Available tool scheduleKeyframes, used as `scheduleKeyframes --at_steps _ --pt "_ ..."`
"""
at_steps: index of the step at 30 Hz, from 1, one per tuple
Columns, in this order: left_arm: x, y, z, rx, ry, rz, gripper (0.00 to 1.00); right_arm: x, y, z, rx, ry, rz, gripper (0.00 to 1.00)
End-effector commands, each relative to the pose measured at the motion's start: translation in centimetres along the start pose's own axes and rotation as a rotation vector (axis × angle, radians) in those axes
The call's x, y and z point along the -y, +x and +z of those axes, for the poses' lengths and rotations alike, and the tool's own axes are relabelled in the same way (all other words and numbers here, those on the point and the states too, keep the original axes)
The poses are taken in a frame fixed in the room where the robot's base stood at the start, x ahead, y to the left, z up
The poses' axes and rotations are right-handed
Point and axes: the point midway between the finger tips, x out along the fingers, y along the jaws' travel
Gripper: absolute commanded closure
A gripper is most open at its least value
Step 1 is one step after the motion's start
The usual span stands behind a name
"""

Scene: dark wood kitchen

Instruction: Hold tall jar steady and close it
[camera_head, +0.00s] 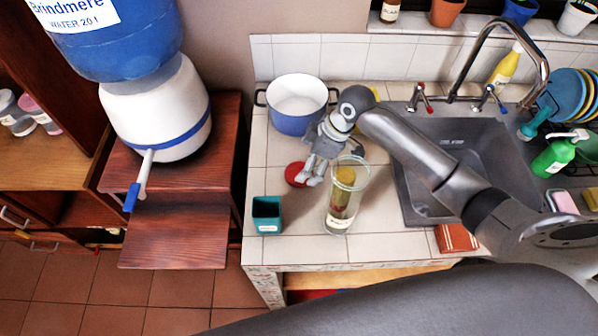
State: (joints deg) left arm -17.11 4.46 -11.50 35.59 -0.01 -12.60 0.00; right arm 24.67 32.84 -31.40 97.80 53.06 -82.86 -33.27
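The tall jar (341,212) is clear glass and stands upright on the tiled counter. Its top is open and something yellowish shows inside. A round red lid (292,173) is on the counter side of the view, behind and left of the jar, partly hidden by my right gripper (308,180). The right gripper points down, with its fingertips beside or over the lid and just left of the jar's rim. The fingertips are close together, but I cannot tell whether they hold the lid. My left gripper is not in view.
A blue pot (292,122) stands behind the gripper and a teal square container (267,214) front left of the jar. The sink (470,150) is at right. A water dispenser (165,110) stands on the wooden stand at left.

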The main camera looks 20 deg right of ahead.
Motion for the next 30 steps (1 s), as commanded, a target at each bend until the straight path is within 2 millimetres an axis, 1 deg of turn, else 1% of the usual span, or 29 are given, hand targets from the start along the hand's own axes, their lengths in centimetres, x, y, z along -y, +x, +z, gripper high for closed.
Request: scheduleKeyframes --at_steps 4,9,13,18,26,28,30 --pt "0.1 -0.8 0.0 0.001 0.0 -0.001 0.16 0.1 0.8 -0.1 0.001 0.002 -0.003 0.07" --pt "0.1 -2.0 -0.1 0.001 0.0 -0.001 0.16 0.1 3.1 -0.2 0.0 0.002 -0.003 0.07" --pt "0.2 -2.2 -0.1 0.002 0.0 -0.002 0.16 0.1 4.6 -0.1 0.001 0.002 -0.001 0.07" --pt "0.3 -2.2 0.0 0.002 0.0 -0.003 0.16 0.0 5.2 0.0 0.001 0.0 0.001 0.07" --pt "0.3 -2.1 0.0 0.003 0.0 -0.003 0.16 0.0 5.2 0.0 0.0 0.0 0.001 0.07" --pt "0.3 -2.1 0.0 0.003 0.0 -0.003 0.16 0.0 5.2 0.0 0.0 0.0 0.001 0.13" --pt "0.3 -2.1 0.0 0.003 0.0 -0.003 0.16 0.0 5.2 0.0 0.0 0.0 0.001 0.22"
